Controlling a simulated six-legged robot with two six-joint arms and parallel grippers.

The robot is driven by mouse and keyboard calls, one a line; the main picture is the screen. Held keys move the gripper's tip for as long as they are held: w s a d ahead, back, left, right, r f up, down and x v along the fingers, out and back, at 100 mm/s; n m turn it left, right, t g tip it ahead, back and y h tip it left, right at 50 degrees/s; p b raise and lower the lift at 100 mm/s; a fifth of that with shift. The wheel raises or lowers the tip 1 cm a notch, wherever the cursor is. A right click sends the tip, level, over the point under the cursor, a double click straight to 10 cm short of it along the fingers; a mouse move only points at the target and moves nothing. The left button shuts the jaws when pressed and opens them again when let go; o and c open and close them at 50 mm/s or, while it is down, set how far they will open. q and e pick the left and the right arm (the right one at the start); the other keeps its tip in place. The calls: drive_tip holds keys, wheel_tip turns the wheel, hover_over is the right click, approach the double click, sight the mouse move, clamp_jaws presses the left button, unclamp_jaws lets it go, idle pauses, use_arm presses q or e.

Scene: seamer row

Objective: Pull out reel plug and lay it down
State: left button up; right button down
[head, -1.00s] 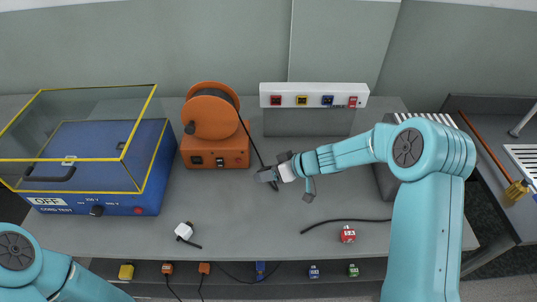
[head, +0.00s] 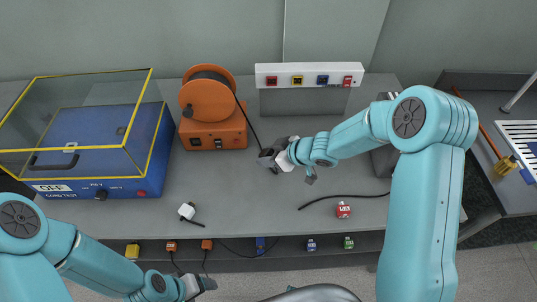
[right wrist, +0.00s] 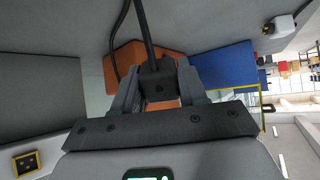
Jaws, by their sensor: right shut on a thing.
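The orange cord reel (head: 212,105) stands at the back of the grey bench, and its black cord runs down to my right gripper (head: 268,160). In the right wrist view the right gripper (right wrist: 154,88) is shut on the black reel plug (right wrist: 157,80), with the cord (right wrist: 144,30) leading away from it. The plug is mostly hidden by the jaws in the head view. My left gripper (head: 202,284) is low at the front, below the bench edge, with no object seen in it; its jaws are too small to read.
A blue test box with a clear, yellow-edged cover (head: 85,140) stands at the left. A white socket strip (head: 308,75) is at the back. A white plug (head: 187,211), a red block (head: 343,210) and a loose black cord (head: 345,199) lie on the bench. The middle front is clear.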

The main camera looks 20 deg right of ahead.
sight(268, 174)
wheel_tip(268, 174, down, 6)
drive_tip(key=b, duration=0.6)
drive_tip(key=shift+f+b, duration=0.25)
drive_tip(key=shift+b, duration=0.05)
drive_tip(key=shift+a, duration=0.1)
drive_tip(key=c, duration=0.5)
unclamp_jaws()
drive_tip(key=shift+r, duration=0.1)
drive_tip(key=p+v, duration=0.4)
drive_tip(key=v, duration=1.2)
drive_tip(key=shift+r+p, duration=0.1)
drive_tip(key=shift+p, duration=0.3)
